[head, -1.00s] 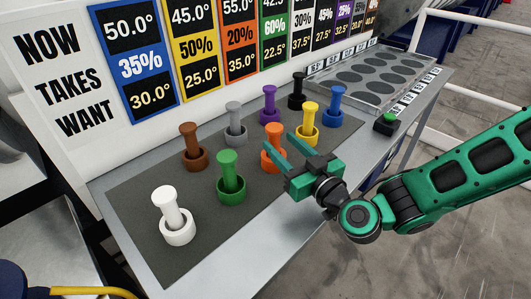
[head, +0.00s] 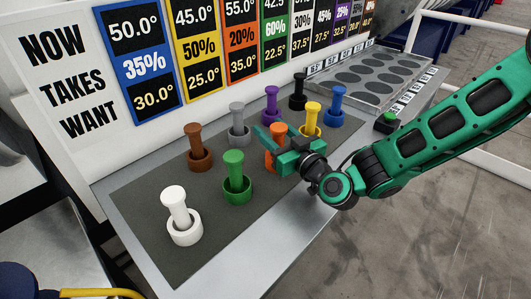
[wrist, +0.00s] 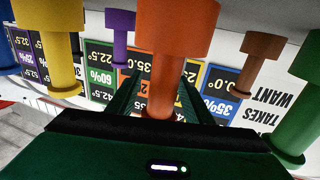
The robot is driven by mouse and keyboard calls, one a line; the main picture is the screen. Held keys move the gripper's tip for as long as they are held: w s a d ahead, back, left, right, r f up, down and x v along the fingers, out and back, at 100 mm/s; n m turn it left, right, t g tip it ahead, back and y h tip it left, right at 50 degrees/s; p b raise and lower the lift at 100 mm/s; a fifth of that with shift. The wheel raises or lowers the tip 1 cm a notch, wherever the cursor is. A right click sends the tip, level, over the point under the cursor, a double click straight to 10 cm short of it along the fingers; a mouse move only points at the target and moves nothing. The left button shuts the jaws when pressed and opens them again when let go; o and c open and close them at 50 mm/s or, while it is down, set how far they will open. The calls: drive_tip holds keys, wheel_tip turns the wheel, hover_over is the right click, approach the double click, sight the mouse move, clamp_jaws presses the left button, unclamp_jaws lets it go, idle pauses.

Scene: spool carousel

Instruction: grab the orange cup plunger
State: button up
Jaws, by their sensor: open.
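The orange cup plunger (head: 279,130) stands upright on the dark mat, its stem rising from an orange cup that is partly hidden by my gripper. My gripper (head: 267,143) is level and open, with its teal fingers reaching in around the orange stem. In the wrist view, which looks upside down, the orange plunger (wrist: 172,70) is large and stands between the two fingers (wrist: 158,92). Whether either finger touches the stem I cannot tell.
Close by stand the yellow (head: 311,118), purple (head: 272,100), grey (head: 237,118) and green (head: 234,170) plungers. Brown, white, black and blue ones also stand on the mat (head: 215,230). A tray with round spots (head: 375,72) and a green button (head: 389,117) are at the right.

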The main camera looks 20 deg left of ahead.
drive_tip(key=shift+w+a, duration=0.2)
drive_tip(key=shift+a, duration=0.05)
clamp_jaws()
drive_tip(key=shift+r, duration=0.1)
